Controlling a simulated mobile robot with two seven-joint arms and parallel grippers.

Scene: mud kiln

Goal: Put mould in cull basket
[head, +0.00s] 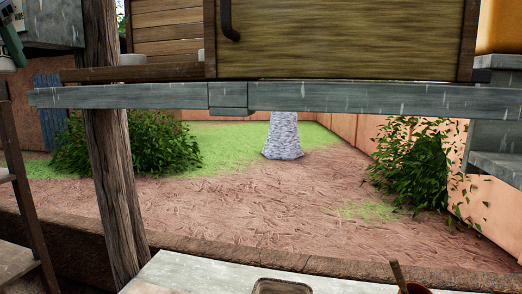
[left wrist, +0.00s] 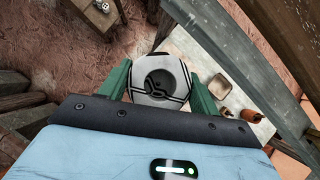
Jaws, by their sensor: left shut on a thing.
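In the left wrist view my left gripper (left wrist: 160,82) has its green fingers on either side of a white round piece with black lines and a dark hollow (left wrist: 160,75), which I take for the mould. The gripper is shut on it and holds it above the ground. In the head view a green finger (head: 12,40) and a bit of white below it (head: 8,63) show at the top left edge, cut off by the frame. My right gripper is in neither view. I cannot make out a cull basket in either view.
A pale table (head: 190,272) at the bottom holds a tray (head: 282,287) and a brown pot with a stick (head: 412,287). A wooden post (head: 108,150) stands at left. A grey beam (head: 370,98) crosses below a wooden cabinet (head: 340,40). A rack (head: 25,190) stands far left.

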